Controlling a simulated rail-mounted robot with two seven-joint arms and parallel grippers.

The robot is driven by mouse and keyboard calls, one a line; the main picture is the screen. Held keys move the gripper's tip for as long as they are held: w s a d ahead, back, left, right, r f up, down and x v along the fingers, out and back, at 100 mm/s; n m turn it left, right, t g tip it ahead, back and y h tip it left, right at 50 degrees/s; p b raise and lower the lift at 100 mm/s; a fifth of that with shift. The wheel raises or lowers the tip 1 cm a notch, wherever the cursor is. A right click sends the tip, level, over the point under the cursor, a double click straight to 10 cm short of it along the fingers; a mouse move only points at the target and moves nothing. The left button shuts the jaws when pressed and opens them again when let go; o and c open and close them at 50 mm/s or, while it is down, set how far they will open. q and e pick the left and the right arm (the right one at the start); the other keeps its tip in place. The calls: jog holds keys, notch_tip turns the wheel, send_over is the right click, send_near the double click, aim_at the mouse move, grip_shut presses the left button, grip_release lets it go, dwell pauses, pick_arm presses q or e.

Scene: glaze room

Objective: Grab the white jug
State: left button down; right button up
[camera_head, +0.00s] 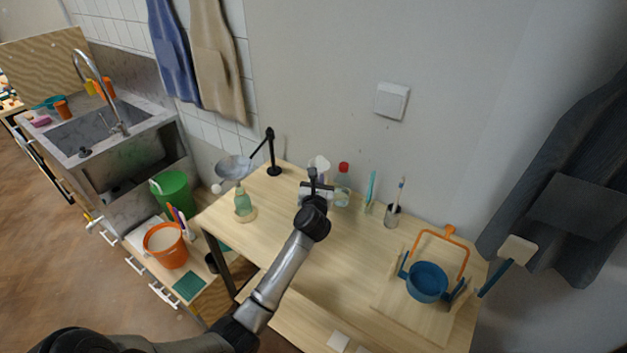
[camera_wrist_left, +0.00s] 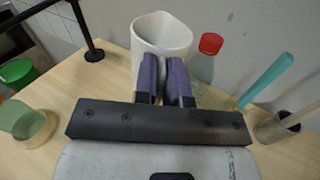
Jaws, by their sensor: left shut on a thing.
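The white jug (camera_head: 319,163) stands upright near the back of the wooden table, mostly hidden behind my left gripper (camera_head: 314,180) in the head view. In the left wrist view the jug (camera_wrist_left: 161,32) is right in front of the gripper (camera_wrist_left: 165,75), with its open top visible. The two purple fingers are close together at the jug's near side, shut on a pale narrow part of it that looks like the handle. The jug's base is hidden by the fingers. My right gripper is in neither view.
A red-capped bottle (camera_head: 342,184) stands close to the jug's right. A turquoise tool (camera_head: 371,188) and a cup with a brush (camera_head: 392,215) are farther right. A green bottle (camera_head: 243,203) and black lamp stand (camera_head: 273,160) are left. A blue pot (camera_head: 427,283) sits front right.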

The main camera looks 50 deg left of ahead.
pick_arm(q)
jog(key=shift+d+r, duration=0.3)
jog(key=shift+d, duration=0.2)
jog(key=shift+d+r, duration=0.1)
dwell(0.4)
